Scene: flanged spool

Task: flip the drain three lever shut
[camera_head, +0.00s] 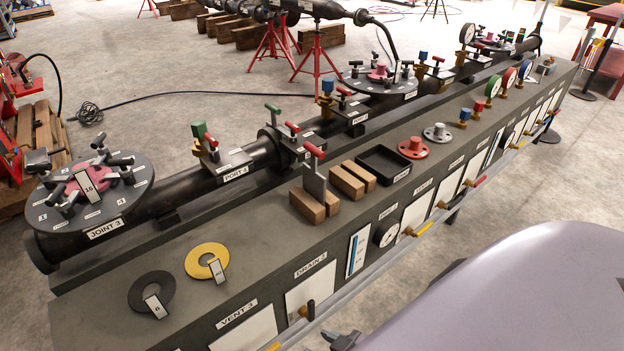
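The label that appears to read DRAIN 3 (311,265) is on the bench's sloping front, above a white card. Below the card, a small dark lever (310,309) stands roughly upright beside a brass valve body on the grey front pipe (335,297). A dark grey gripper part (343,340), apparently my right gripper, shows at the bottom edge, below and right of that lever and apart from it. It is cut off by the frame, so its opening is unclear. My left gripper is not in view.
The VENT 3 label (237,314) is left of the drain label. Wooden blocks (308,205) and flat rings sit on the bench top. Floor (520,200) is open at right.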

